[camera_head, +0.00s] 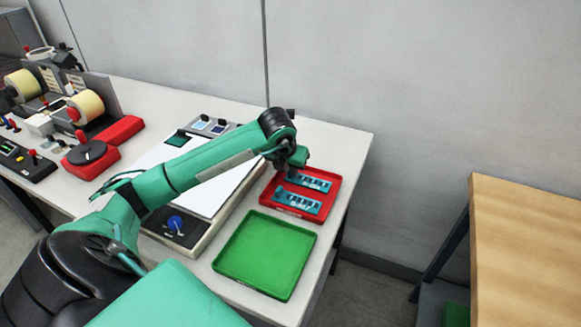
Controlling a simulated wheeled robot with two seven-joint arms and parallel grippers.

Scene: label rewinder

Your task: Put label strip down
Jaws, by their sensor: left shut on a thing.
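My left gripper (292,172) reaches across the table from the left and points down at the far left part of the red tray (264,199). It is shut on the farther teal label strip (311,182), at that strip's left end; the fingertips are small and partly hidden by the wrist. A second teal label strip (298,201) lies nearer in the same tray, roughly parallel to the first. I cannot tell whether the held strip touches the tray floor. My right gripper is not in view.
An empty green tray (265,253) lies in front of the red tray. A white-topped device with a blue knob (175,222) stands to the left, under my arm. Label rolls (86,106) on red-based machines stand at the far left. A wooden table (525,245) is at the right, beyond a gap.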

